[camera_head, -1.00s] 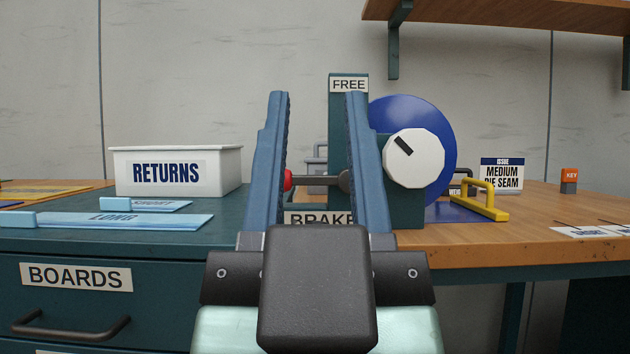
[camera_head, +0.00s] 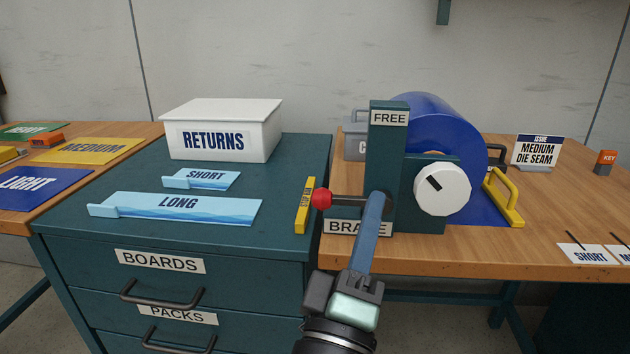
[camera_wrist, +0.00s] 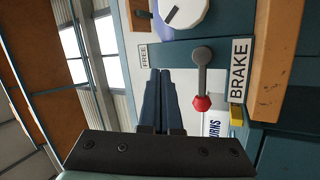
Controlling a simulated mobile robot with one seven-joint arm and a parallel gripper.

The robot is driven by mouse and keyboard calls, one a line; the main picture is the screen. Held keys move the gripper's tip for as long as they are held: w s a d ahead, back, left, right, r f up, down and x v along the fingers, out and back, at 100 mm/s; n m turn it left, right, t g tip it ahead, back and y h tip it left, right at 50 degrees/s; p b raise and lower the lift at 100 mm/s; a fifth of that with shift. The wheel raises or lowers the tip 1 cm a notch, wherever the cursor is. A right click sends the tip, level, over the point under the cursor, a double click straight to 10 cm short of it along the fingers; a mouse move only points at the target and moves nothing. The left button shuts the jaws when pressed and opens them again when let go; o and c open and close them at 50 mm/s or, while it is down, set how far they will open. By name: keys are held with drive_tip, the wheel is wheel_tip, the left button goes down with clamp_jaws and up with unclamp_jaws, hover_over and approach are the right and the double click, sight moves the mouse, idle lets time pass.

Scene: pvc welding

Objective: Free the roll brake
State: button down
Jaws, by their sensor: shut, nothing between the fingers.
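The roll brake is a dark green upright post (camera_head: 384,150) with a FREE label at its top and a BRAKE label (camera_head: 345,228) at its foot. Its lever ends in a red knob (camera_head: 321,199) and sticks out sideways to the left, nearly level, low near BRAKE. In the wrist view, the knob (camera_wrist: 202,103) and grey lever show whole, beside the BRAKE label, away from FREE (camera_wrist: 143,55). My gripper (camera_head: 377,196) is shut and empty, in front of the post. In the wrist view its fingers (camera_wrist: 161,72) lie on the FREE side of the lever, apart from it; the head view hides the lever's pivot end.
A blue roll (camera_head: 440,125) with a white round dial (camera_head: 442,189) stands right of the post. A yellow handle (camera_head: 503,198) is farther right. To the left are a white RETURNS box (camera_head: 220,130), LONG and SHORT boards, and a small yellow piece (camera_head: 305,205) near the knob.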

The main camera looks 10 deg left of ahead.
sight(351, 201)
drive_tip(key=s+a+f+n+g+y+p, duration=0.1)
drive_tip(key=s+a+f+n+y+p, duration=0.1)
drive_tip(key=n+p, duration=0.7)
drive_tip(key=s+a+f+n+g+y+p, duration=0.2)
drive_tip(key=a+f+n+p, duration=0.3)
drive_tip(key=n+p, duration=0.5)
drive_tip(key=n+y, duration=0.1)
drive_tip(key=n, duration=0.1)
drive_tip(key=shift+s+n+g, duration=0.2)
drive_tip(key=shift+n+g, duration=0.1)
drive_tip(key=shift+r, duration=0.1)
drive_tip(key=w, duration=0.3)
drive_tip(key=w+p, duration=0.1)
drive_tip(key=w, duration=0.6)
drive_tip(key=shift+r, duration=0.25)
drive_tip(key=shift+r+p, duration=0.15)
drive_tip(key=shift+p, duration=0.15)
drive_tip(key=shift+r+m, duration=0.2)
drive_tip(key=shift+m, duration=0.2)
